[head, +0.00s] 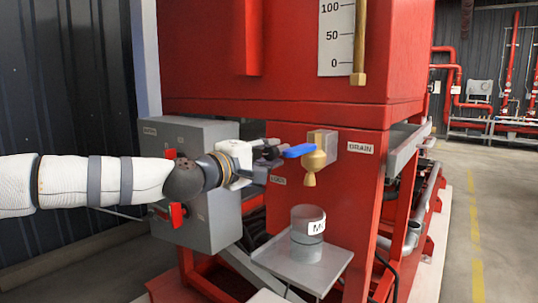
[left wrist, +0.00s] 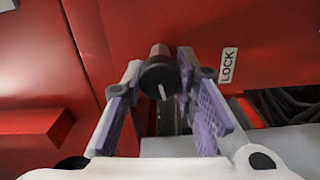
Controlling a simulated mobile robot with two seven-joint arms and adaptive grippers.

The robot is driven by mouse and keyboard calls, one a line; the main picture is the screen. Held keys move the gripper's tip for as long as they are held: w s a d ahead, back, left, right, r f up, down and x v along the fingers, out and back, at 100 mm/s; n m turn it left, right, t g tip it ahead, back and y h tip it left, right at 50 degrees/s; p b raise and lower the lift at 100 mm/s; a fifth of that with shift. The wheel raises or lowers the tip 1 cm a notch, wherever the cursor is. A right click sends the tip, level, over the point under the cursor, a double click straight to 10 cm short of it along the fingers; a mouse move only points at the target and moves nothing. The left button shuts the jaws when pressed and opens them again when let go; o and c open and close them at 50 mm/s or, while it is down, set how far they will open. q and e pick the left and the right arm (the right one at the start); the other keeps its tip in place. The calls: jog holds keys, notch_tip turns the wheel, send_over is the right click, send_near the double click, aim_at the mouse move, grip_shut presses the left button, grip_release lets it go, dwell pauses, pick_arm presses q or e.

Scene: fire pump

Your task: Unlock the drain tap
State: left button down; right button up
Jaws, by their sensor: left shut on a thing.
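The drain tap (head: 315,160) is brass with a blue lever handle (head: 298,151), on the red frame left of the DRAIN label (head: 360,148). My left gripper (head: 270,153) is at the red panel just left of the blue handle. In the left wrist view its two purple-padded fingers (left wrist: 160,70) are shut on a dark round lock (left wrist: 158,78) with a light slot or tab on its face and a brownish-red part behind it. A LOCK label (left wrist: 228,66) is right of the fingers. The gripper partly hides the lock in the head view. My right gripper is out of view.
A grey cup (head: 306,246) with a partly visible label stands on a metal shelf (head: 325,265) below the tap. A grey box (head: 200,135) with red handles is behind my left arm. A level scale (head: 337,35) is above. The walkway at right is clear.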

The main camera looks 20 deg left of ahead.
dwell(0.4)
pick_arm(q)
jog(key=c, duration=1.3)
grip_release()
jog(key=shift+s, duration=0.1)
jog(key=v, duration=1.2)
